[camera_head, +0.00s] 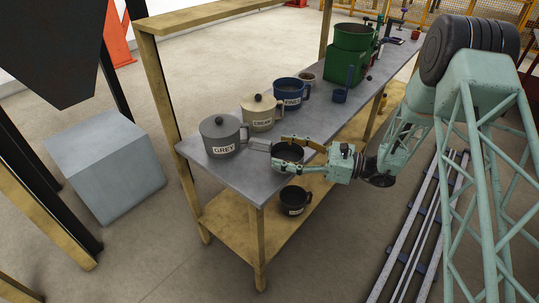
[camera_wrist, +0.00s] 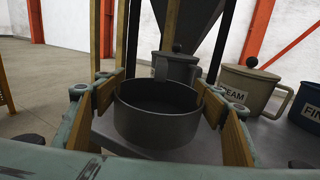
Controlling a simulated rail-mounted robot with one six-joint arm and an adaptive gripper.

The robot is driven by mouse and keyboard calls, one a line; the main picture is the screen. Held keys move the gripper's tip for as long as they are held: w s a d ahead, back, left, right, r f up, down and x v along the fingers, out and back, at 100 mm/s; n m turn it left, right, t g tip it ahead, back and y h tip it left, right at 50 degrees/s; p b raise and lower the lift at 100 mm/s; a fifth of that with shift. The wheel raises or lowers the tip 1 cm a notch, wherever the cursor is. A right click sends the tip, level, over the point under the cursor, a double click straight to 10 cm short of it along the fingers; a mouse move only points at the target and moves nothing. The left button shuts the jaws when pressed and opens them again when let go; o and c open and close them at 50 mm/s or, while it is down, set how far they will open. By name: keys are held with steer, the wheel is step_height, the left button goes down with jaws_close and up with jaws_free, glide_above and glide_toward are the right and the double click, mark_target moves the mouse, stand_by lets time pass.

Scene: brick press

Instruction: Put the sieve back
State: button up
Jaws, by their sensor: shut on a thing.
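The sieve (camera_head: 289,153) is a dark, round, shallow pan at the near end of the grey bench (camera_head: 228,172). My gripper (camera_head: 281,152) reaches in from the right, with one finger on each side of it. In the wrist view the sieve (camera_wrist: 155,128) sits level between the two wood-coloured finger pads of my gripper (camera_wrist: 160,88), which is shut on it. A flat grey piece (camera_head: 259,144) sticks out on its far side; I cannot tell if it is the sieve's handle. Whether the sieve's underside touches the bench is hidden.
Lidded GREY (camera_head: 222,139) and CREAM (camera_head: 260,115) pots and a blue pot (camera_head: 290,92) line the bench's left side. A green machine (camera_head: 346,62) stands farther back, with a blue scoop (camera_head: 340,96) before it. A black mug (camera_head: 295,199) is on the lower shelf. A wooden post (camera_head: 165,95) rises left.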

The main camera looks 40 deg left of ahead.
mark_target(275, 154)
steer(key=shift+a+f+b, duration=0.15)
steer(key=shift+a+b, duration=0.05)
steer(key=shift+a, duration=1.3)
steer(key=shift+a+f+b, duration=0.1)
steer(key=shift+a+b, duration=0.1)
steer(key=shift+a, duration=1.3)
steer(key=shift+f+b, duration=0.5)
steer(key=shift+f, duration=1.25)
steer(key=shift+f, duration=0.15)
steer(key=o, duration=1.1)
steer(key=shift+o, duration=0.2)
steer(key=shift+w+d, duration=0.1)
steer(key=shift+d, duration=0.1)
steer(key=shift+p+v, duration=0.85)
steer(key=shift+v, duration=5)
